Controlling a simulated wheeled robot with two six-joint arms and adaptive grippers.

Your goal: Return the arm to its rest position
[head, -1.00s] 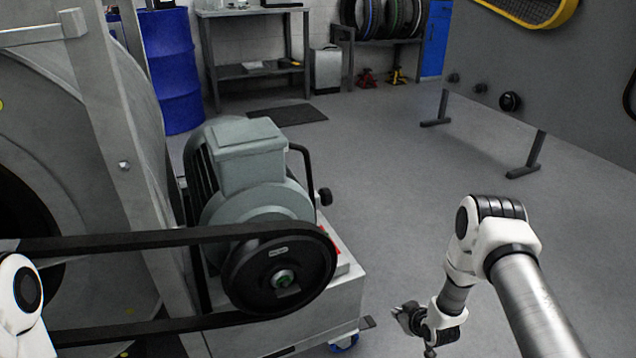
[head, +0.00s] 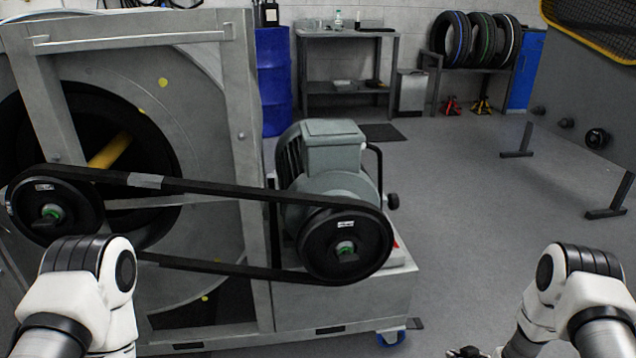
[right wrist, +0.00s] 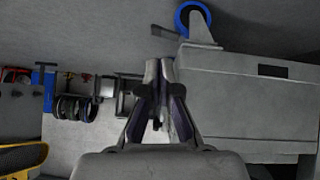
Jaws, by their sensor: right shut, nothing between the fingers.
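My right arm (head: 580,290) comes in at the lower right of the head view. Its gripper (head: 468,352) is partly cut off by the bottom edge, low and to the right of the dynamometer's base. In the right wrist view the gripper's two fingers (right wrist: 159,66) are together with nothing between them. My left arm (head: 85,285) shows at the lower left of the head view, in front of the dynamometer. The left gripper is out of the picture.
The dynamometer frame (head: 249,170) fills the left, with a motor (head: 333,150), a belt (head: 220,192) and pulleys. A blue caster (head: 391,338) is under its base; it also shows in the right wrist view (right wrist: 193,18). A grey panel (head: 585,90) stands at right. Open floor (head: 470,220) lies between.

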